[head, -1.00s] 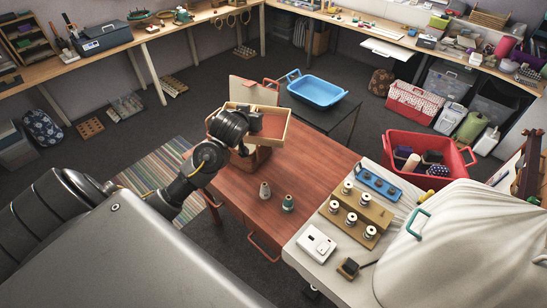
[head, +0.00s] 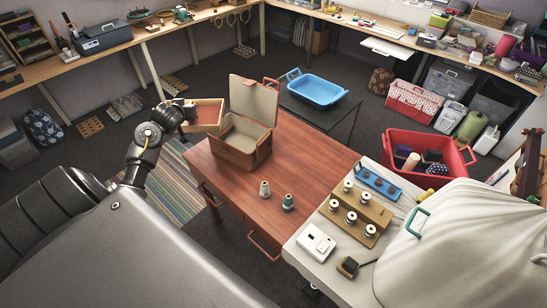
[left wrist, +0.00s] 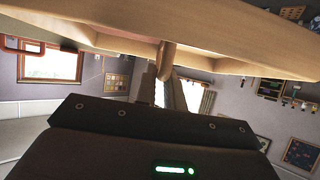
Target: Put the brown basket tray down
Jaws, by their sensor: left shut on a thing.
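The brown basket tray (head: 206,128) is a shallow wooden tray with a reddish inside. It is held in the air left of the brown basket, by the far left edge of the red-brown table (head: 285,218). My left gripper (head: 188,112) is shut on its left side. In the left wrist view the tray (left wrist: 240,55) spans the top, with the gripper fingers (left wrist: 166,72) at its handle-like part. The brown basket (head: 238,152) stands on the table with its lid (head: 254,98) raised, and its inside looks empty. My right gripper is not in view.
The table's left part, before the basket, is clear. A blue basket (head: 318,90) sits on a dark table behind. A striped rug (head: 180,190) lies on the floor at left.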

